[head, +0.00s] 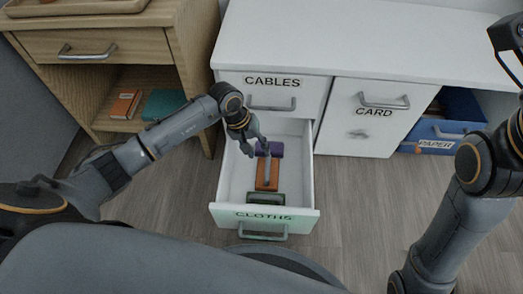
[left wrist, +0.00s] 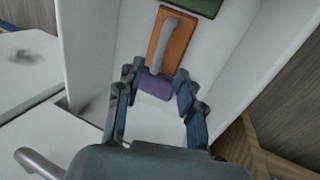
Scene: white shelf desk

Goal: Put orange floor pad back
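The orange floor pad (head: 262,184) is a flat orange-brown block with a grey handle. It lies in the open white drawer labelled CLOTHS (head: 228,185), between a purple item (head: 276,149) and a dark green item (head: 266,199). My left gripper (head: 257,148) is over the far part of the drawer, near the purple item. In the left wrist view, my left gripper (left wrist: 158,72) has its fingers apart and empty. The orange pad (left wrist: 180,52) and its handle lie beyond the fingertips. My right gripper (head: 507,50) is at the top right edge, partly cut off.
A wooden cabinet (head: 110,44) stands at the left, with an orange book (head: 125,104) and a teal item (head: 163,104) on its shelf. CABLES drawer (head: 272,97) and CARD door (head: 365,118) are shut. A blue PAPER box (head: 440,130) sits at the right. The white desktop is clear.

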